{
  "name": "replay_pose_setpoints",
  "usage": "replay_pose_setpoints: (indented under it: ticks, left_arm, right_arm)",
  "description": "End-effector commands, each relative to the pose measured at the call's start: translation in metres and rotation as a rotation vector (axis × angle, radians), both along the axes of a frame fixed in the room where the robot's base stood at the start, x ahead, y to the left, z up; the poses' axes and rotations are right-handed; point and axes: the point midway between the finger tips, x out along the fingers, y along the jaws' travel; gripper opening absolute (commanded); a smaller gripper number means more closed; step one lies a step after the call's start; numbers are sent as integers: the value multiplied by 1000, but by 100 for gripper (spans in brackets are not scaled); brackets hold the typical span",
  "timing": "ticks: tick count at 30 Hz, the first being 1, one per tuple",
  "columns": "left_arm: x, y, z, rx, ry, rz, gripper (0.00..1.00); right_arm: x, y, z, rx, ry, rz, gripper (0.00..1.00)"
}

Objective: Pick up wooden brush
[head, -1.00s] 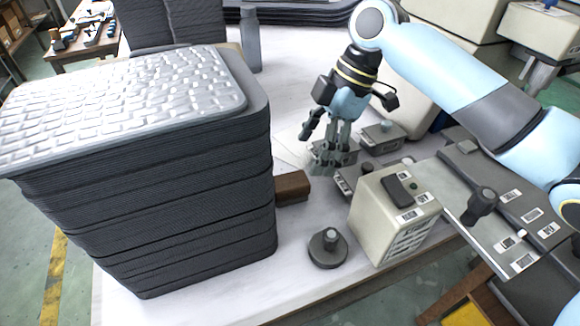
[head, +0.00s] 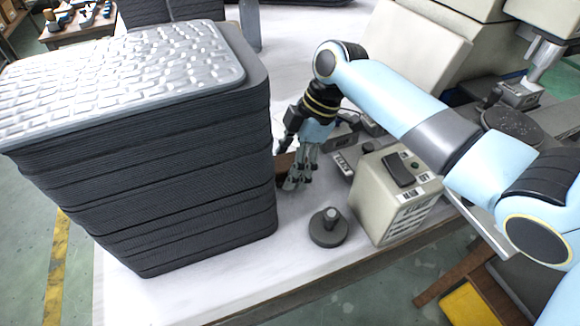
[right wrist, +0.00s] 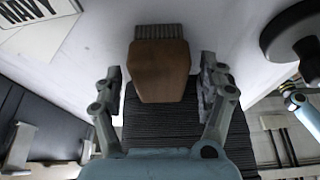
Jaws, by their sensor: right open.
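The wooden brush (right wrist: 160,72) is a brown block with a grey bristle strip at its far end in the right wrist view. It lies between the two spread fingers of my right gripper (right wrist: 160,78), with a gap on each side. In the head view the brush (head: 284,161) is mostly hidden behind the gripper and the tray stack; only a brown bit shows. My right gripper (head: 294,184) is open, low over the white table beside the stack. My left gripper is not in view.
A tall stack of dark tray panels (head: 190,170), topped by a silvery quilted panel (head: 120,75), stands close left of the gripper. A dark round weight with a knob (head: 329,232) and a beige box (head: 390,200) stand to the right. The front table strip is clear.

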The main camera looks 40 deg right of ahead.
Motion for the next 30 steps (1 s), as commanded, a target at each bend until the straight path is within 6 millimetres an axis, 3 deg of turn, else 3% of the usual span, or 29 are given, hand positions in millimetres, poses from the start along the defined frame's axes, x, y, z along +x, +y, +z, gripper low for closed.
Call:
replay_pose_setpoints:
  ticks: [2,16,25,30]
  left_arm:
    - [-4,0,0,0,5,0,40]
    - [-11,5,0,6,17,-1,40]
    - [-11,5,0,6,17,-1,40]
    - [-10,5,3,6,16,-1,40]
  right_arm:
    - [0,0,0,0,0,0,75]
    - [0,0,0,0,0,0,15]
    - [0,0,6,1,-2,1,13]
    - [1,0,35,0,-5,1,13]
